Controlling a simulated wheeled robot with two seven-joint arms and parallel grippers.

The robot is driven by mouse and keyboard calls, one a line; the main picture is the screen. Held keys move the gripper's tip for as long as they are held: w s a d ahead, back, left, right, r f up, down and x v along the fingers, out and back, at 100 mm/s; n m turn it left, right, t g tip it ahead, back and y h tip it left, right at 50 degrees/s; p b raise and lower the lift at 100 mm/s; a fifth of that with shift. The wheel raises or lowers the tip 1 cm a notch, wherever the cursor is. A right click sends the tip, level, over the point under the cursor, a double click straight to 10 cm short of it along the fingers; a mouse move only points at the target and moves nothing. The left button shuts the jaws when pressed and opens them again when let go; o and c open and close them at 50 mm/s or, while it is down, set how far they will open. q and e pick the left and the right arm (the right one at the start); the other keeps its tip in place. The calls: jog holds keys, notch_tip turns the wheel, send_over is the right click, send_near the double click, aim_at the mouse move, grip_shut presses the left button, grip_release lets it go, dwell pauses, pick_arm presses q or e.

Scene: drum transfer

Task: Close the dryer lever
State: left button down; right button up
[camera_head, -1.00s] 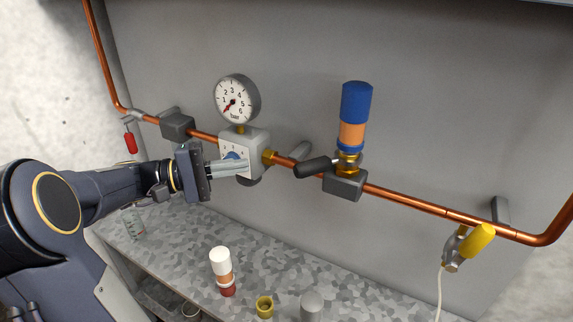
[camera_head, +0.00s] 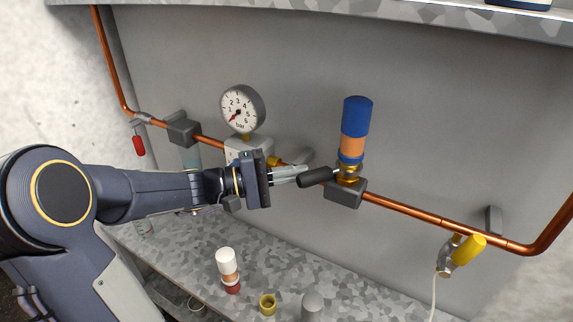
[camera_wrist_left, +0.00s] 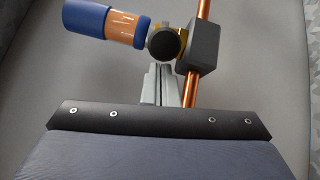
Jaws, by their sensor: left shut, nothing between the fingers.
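The dryer (camera_head: 354,130), a blue and orange cylinder, stands upright on a dark grey block (camera_head: 345,192) on the copper pipe. Its black-handled lever (camera_head: 315,177) points left and slightly down from the brass fitting. My left gripper (camera_head: 304,173) is shut and empty, its fingertips close to the lever's free end; I cannot tell whether they touch. In the left wrist view the fingers (camera_wrist_left: 160,72) point at the round black end of the lever (camera_wrist_left: 164,42), with the dryer (camera_wrist_left: 105,24) to the left. My right gripper is not in view.
The pressure gauge (camera_head: 243,109) and its regulator are behind my left wrist. A red-handled valve (camera_head: 138,144) hangs at the left, a yellow-handled valve (camera_head: 469,247) at the right. A white-capped cartridge (camera_head: 226,268) and a brass cup (camera_head: 267,304) stand on the shelf below.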

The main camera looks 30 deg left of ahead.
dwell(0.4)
pick_arm(q)
jog(key=shift+s+d+n+t+y+b, duration=0.3)
jog(key=shift+s+n+t+y+b, duration=0.15)
jog(key=shift+b, duration=0.3)
jog(key=shift+f, duration=0.1)
